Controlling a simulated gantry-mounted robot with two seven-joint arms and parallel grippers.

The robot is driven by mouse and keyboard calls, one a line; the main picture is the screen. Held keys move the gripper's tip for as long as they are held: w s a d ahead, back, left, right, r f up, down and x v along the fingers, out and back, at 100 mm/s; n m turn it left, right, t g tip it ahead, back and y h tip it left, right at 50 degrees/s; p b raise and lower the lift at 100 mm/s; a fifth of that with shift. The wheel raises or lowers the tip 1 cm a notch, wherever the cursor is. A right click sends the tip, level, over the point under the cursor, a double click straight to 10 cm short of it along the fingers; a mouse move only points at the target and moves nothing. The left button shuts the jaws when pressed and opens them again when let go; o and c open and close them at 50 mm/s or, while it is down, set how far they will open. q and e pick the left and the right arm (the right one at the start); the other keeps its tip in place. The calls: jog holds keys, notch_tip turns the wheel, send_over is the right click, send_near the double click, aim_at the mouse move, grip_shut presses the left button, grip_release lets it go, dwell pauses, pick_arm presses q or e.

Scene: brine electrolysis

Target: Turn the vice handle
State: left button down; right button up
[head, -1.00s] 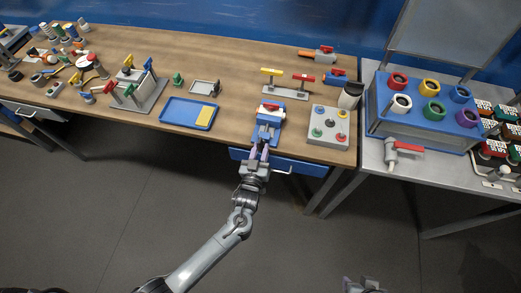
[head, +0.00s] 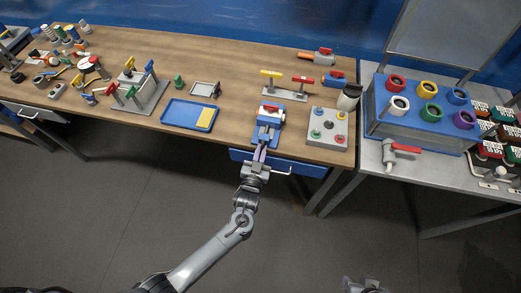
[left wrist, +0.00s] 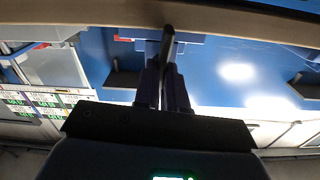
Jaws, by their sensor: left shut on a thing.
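The blue and grey vice (head: 268,128) with a red part on top stands at the front edge of the wooden bench. My left gripper (head: 262,147) comes up to its front from below, and its fingers are together. In the left wrist view the gripper (left wrist: 167,78) is shut on the dark vice handle (left wrist: 168,42), which stands up between the fingertips. In the head view the fingers hide most of the handle. A part of my right arm's end (head: 362,286) shows at the bottom edge, cut off, and its jaws cannot be made out.
A blue tray with a yellow block (head: 189,115) lies left of the vice. A grey button box (head: 327,127) stands close on its right. A blue drawer (head: 300,166) with a light handle is under the bench edge. The floor in front is clear.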

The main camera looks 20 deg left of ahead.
pick_arm(q)
jog(key=m+p, duration=0.3)
jog(key=m, duration=0.6)
jog(key=shift+d+f, duration=0.1)
jog(key=shift+d, duration=0.05)
dwell(0.5)
dwell(0.5)
jog(key=c, duration=1.2)
grip_release()
